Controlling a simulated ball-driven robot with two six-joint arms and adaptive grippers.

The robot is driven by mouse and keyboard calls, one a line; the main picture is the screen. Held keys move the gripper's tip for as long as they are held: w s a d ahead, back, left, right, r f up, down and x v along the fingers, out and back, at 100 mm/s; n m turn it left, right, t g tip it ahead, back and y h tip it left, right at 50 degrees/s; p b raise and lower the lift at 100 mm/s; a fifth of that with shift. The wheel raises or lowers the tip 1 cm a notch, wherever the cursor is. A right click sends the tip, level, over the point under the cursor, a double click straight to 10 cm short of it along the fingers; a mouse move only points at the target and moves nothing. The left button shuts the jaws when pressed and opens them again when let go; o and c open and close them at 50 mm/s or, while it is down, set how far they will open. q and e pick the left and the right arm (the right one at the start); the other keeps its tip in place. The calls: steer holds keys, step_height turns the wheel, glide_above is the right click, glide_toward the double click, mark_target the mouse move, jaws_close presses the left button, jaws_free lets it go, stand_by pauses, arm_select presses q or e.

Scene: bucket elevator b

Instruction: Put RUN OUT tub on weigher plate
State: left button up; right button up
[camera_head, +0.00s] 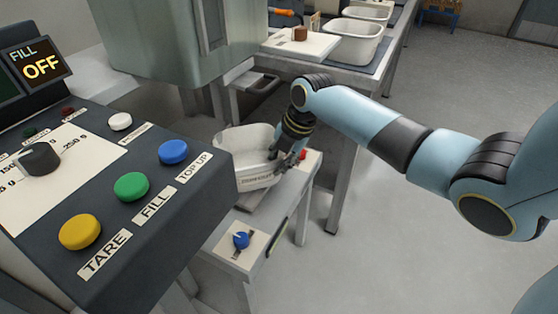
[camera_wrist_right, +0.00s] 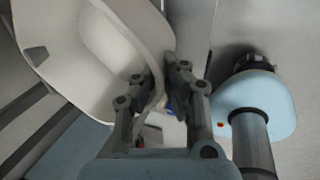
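A white tub (camera_head: 240,146) with a label strip on its front, too small to read, is at the bench below the grey machine. It also fills the upper left of the right wrist view (camera_wrist_right: 85,60). My right gripper (camera_head: 291,158) is at the tub's right side. In the right wrist view its fingers (camera_wrist_right: 162,82) are on either side of the tub's wall near the rim, closed on it. A grey plate (camera_head: 258,198) shows just under the tub; I cannot tell whether they touch. My left gripper is not in view.
A control panel with TARE (camera_head: 80,232), FILL (camera_head: 131,186) and TOP UP (camera_head: 173,152) buttons stands at the left. Its display (camera_head: 40,63) reads FILL OFF. A blue knob (camera_head: 241,240) is on the bench front. More white tubs (camera_head: 354,42) stand on the back table. The right floor is clear.

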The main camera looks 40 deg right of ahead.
steer(key=o, duration=0.5)
steer(key=shift+c, duration=0.2)
steer(key=shift+r, duration=0.3)
steer(key=p+v, duration=0.3)
steer(key=v, duration=0.9)
steer(key=s+d+f+m+g+h, duration=0.1)
steer(key=s+f+m, duration=0.5)
steer(key=f, duration=0.6)
steer(key=s+d+f+m+h, duration=0.1)
steer(key=s+f+m, duration=0.5)
steer(key=f, duration=0.6)
steer(key=s+a+f+m, duration=0.2)
steer(key=s+f, duration=0.3)
steer(key=s, duration=0.5)
steer(key=s+a+f+m+g, duration=0.1)
steer(key=s+a+f+m, duration=0.2)
steer(key=s, duration=0.7)
steer(key=s+a+f+m, duration=0.3)
steer(key=s+f+m, duration=0.2)
steer(key=s, duration=0.5)
step_height(320, 180, down, 2)
steer(key=shift+s+f+g, duration=0.2)
steer(key=shift+s+g, duration=0.2)
steer(key=shift+a, duration=0.1)
